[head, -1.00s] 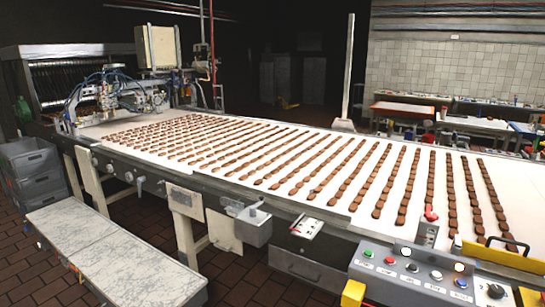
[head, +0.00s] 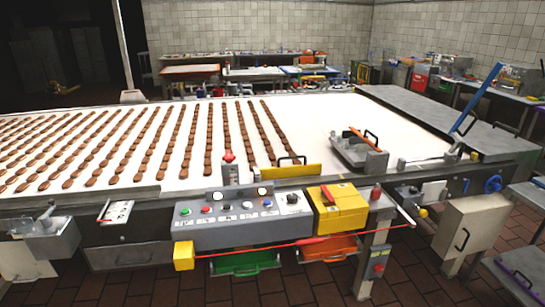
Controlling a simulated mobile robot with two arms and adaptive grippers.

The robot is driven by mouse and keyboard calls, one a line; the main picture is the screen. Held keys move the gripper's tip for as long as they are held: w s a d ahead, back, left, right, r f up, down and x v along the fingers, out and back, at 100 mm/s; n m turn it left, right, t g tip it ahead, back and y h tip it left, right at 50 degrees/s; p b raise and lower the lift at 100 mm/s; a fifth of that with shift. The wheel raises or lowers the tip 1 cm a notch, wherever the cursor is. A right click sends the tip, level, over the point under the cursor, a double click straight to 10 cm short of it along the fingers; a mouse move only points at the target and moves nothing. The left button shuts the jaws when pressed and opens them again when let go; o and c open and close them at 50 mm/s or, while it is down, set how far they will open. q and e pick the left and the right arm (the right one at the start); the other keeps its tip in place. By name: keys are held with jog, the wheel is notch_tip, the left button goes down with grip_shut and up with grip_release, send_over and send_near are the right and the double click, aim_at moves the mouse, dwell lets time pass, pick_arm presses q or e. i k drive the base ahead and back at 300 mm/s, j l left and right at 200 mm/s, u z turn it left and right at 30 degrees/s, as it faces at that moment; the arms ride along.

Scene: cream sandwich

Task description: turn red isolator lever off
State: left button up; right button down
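A red-topped piece (head: 228,156) stands upright on a grey box at the conveyor's front edge, behind the control panel (head: 240,215). A red knob (head: 376,191) stands right of the yellow box (head: 340,207). A red part (head: 310,240) lies along a red cord below the panel. A box with a red button (head: 378,268) is on a leg lower right. Neither gripper is in view.
The conveyor (head: 345,120) carries rows of brown biscuits and is bare on its right. Green (head: 245,262) and orange (head: 328,248) trays sit beneath the panel. A blue bar (head: 478,98) angles up at right. A grey cabinet (head: 470,235) stands front right. Brown floor is open in front.

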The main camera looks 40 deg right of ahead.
aim_at(325, 190)
jog(key=z, duration=1.75)
